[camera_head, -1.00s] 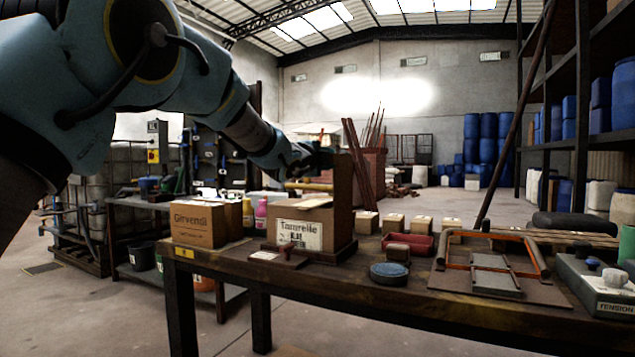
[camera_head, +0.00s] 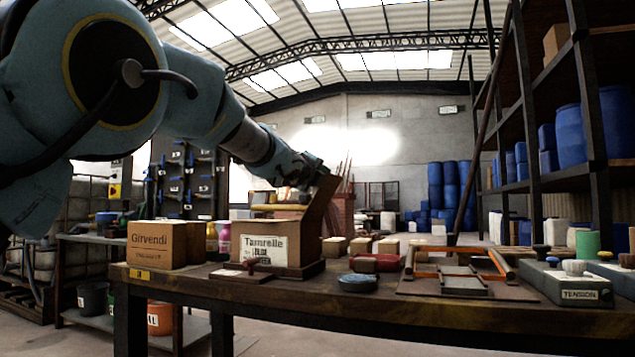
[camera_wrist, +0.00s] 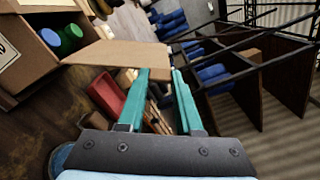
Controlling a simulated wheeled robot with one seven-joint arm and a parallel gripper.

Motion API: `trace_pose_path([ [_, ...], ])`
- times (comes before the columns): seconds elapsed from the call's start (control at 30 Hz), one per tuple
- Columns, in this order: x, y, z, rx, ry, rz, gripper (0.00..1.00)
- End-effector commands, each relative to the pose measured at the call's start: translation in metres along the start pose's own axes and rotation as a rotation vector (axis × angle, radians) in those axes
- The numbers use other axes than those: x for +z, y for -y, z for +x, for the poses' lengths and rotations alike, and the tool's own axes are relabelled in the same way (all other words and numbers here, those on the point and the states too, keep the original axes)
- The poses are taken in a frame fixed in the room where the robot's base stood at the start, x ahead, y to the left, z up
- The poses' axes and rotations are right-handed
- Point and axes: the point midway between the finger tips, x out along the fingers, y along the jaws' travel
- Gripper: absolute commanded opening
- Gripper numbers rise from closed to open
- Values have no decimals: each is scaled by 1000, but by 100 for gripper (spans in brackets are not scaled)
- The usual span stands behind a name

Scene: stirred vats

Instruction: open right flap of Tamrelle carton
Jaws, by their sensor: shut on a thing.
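The Tamrelle carton (camera_head: 240,248) stands on the bench with its white label facing me. Its right flap (camera_head: 321,204) is raised and leans outward to the right. My gripper (camera_head: 312,178) is at the flap's top edge. In the wrist view the flap (camera_wrist: 118,60) runs from the carton's wall (camera_wrist: 20,72) to my gripper (camera_wrist: 160,75), whose teal fingers are shut on its outer edge. The carton is open on that side, and a green cap (camera_wrist: 72,32) and a blue cap (camera_wrist: 50,38) show inside. The carton's far side is partly hidden.
The Girvendi carton (camera_head: 158,244) stands close on the left. The space above the bench there is free.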

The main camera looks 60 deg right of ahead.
Motion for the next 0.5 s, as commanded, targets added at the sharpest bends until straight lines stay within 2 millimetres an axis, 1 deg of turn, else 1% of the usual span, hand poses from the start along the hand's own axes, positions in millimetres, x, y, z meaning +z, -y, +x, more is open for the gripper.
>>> trace_pose_path([
  [0.37, -1, 0, 0, 0, -1, 4, 0],
  [0.4, -1, 0, 0, 0, -1, 4, 36],
  [0.5, -1, 0, 0, 0, -1, 3, 47],
])
